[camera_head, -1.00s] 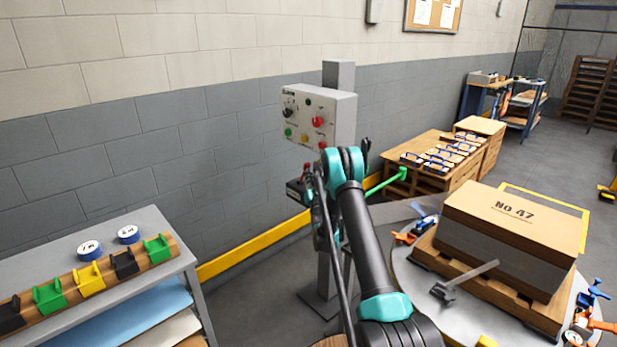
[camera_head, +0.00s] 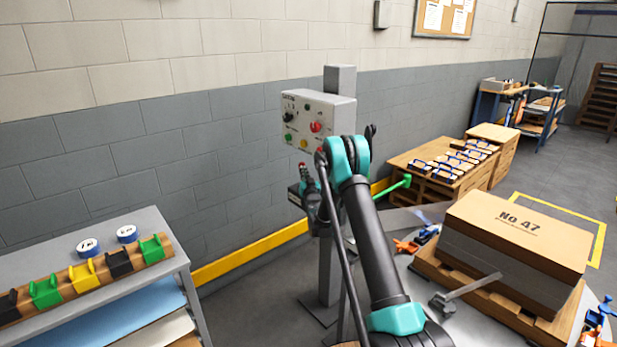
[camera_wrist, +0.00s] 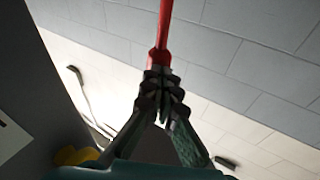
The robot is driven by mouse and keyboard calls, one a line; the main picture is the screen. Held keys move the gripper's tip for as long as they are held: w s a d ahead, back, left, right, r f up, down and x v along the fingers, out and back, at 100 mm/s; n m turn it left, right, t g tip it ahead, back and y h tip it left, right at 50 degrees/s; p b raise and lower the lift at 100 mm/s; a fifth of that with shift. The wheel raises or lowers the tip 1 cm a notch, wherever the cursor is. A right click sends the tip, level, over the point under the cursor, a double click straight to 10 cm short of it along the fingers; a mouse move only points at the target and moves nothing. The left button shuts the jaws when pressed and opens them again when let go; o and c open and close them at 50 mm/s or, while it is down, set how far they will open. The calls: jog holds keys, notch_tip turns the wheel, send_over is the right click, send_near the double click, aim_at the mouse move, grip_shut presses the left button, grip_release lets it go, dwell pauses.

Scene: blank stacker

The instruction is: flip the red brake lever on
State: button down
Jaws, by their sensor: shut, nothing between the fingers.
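In the wrist view the red lever (camera_wrist: 163,28) runs from the top edge down to the fingertips. My gripper (camera_wrist: 161,76) is shut, with its fingertips together at the lever's lower visible end. The lever is not between the fingers; whether they touch it I cannot tell. In the head view my gripper (camera_head: 312,205) is beside the lever box, partly hidden by my arm. The lever's base is hidden in the wrist view.
The control panel (camera_head: 318,118) with coloured buttons is above the lever. A grey shelf unit (camera_head: 185,262) stands at left. A yellow rail (camera_head: 250,258) runs along the wall. A round table (camera_head: 412,283) carrying a large box (camera_head: 517,228) is at right.

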jog(key=shift+w+a+r+n+g+h, duration=0.2)
jog(key=shift+w+a+n+g, duration=0.3)
jog(key=shift+w+g, duration=0.35)
jog(key=shift+w+a+r+n+g+h, duration=0.1)
jog(key=shift+w+a+n+g+h, duration=0.1)
jog(key=shift+w+a+n+g, duration=0.55)
jog(key=shift+w+a+r+n+g+h, duration=0.15)
jog(key=shift+w+a+g, duration=0.35)
jog(key=shift+g, duration=0.6)
jog(key=shift+w+d, duration=0.1)
